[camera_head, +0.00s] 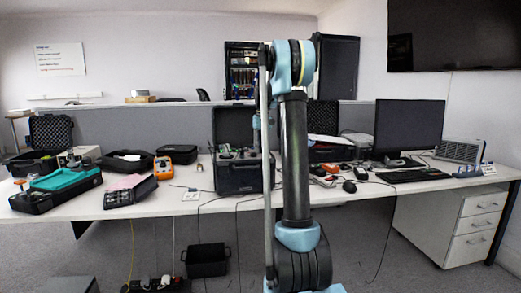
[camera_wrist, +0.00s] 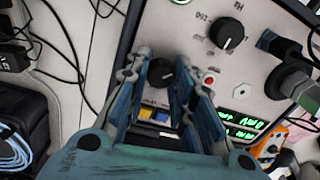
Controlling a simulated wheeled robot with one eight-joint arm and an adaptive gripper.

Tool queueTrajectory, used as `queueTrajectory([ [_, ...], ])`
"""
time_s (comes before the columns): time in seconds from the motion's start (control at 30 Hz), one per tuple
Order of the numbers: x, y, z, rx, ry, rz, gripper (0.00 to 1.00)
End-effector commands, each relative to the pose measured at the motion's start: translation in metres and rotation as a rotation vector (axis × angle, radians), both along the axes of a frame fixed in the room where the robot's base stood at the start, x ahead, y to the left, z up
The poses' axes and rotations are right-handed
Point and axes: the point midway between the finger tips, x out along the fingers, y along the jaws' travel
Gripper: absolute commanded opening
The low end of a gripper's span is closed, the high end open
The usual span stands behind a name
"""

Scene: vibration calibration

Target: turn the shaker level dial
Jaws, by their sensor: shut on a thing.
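In the wrist view, a black round dial (camera_wrist: 160,72) on a pale panel (camera_wrist: 200,62) sits between the fingers of my gripper (camera_wrist: 161,67). The gripper is shut on this dial, with one finger on each side. The fingers hide part of the panel around it. A second black dial (camera_wrist: 230,35), near "Hz" lettering, stands to the upper right, clear of the fingers. In the head view, the open black case (camera_head: 238,176) with the instrument stands on the table; the dials are too small to make out, and my arm stands in front of its right side.
In the wrist view, dark connectors (camera_wrist: 283,47) stick up from the panel's right side, near green displays (camera_wrist: 240,125). Cables (camera_wrist: 75,65) lie on the table to the left. An orange meter (camera_wrist: 270,143) is at lower right.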

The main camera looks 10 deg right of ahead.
Motion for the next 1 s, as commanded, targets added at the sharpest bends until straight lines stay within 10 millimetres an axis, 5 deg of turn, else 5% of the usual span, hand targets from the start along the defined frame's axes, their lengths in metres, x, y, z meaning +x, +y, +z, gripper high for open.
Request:
queueTrajectory([
  [0.53, -0.0004, -0.0004, 0.0000, 0.000, 0.002, 0.027, 0.00],
  [0.57, -0.0004, -0.0004, 0.0000, 0.000, 0.002, 0.027, 0.25],
  [0.6, -0.0005, -0.0004, 0.0000, 0.000, 0.002, 0.027, 0.33],
  [1.0, -0.0001, -0.0006, 0.0031, 0.000, 0.001, 0.026, 0.33],
])
